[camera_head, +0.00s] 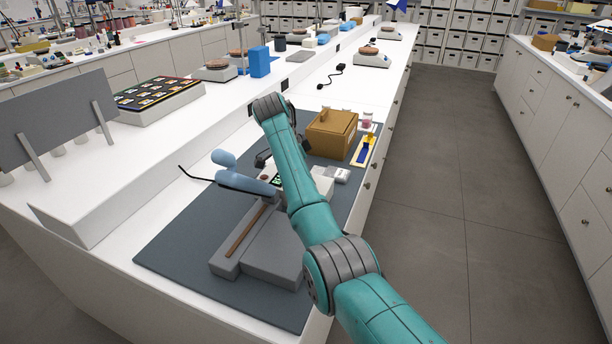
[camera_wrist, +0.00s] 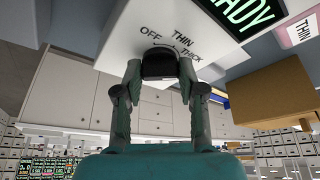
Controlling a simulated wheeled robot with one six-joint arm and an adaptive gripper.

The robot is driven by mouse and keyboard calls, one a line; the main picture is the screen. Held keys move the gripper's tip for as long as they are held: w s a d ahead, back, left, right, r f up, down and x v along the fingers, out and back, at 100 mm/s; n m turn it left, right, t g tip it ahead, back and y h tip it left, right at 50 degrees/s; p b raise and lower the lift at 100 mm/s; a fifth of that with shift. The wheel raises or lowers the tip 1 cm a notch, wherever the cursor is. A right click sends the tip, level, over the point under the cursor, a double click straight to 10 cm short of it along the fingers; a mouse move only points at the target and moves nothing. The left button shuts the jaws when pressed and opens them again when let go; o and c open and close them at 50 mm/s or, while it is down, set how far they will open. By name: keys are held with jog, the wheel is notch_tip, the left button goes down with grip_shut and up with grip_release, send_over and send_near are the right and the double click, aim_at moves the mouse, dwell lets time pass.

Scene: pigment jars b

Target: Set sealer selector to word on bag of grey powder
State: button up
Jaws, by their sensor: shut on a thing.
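The sealer (camera_head: 240,262) is a grey machine with a blue handle (camera_head: 238,178) on the grey mat. In the wrist view its white housing (camera_wrist: 125,45) carries a dial marked OFF, THIN and THICK beside a green READY display (camera_wrist: 248,14). My gripper (camera_wrist: 160,80) is shut on the dark selector knob (camera_wrist: 159,61), one finger on each side. The knob's pointer is too small to read surely. A pale label (camera_wrist: 299,32) reading THIN shows at the upper right of the wrist view. I cannot make out grey powder around it.
A brown box (camera_head: 332,133) stands on the mat (camera_head: 165,255) behind the sealer, with a small jar (camera_head: 366,121) and a yellow-and-blue item (camera_head: 363,151) beside it. A raised shelf with a tray of coloured squares (camera_head: 155,93) lies to the left. The floor at right is clear.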

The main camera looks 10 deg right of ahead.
jog(key=o, duration=1.1)
jog(key=shift+o, duration=0.2)
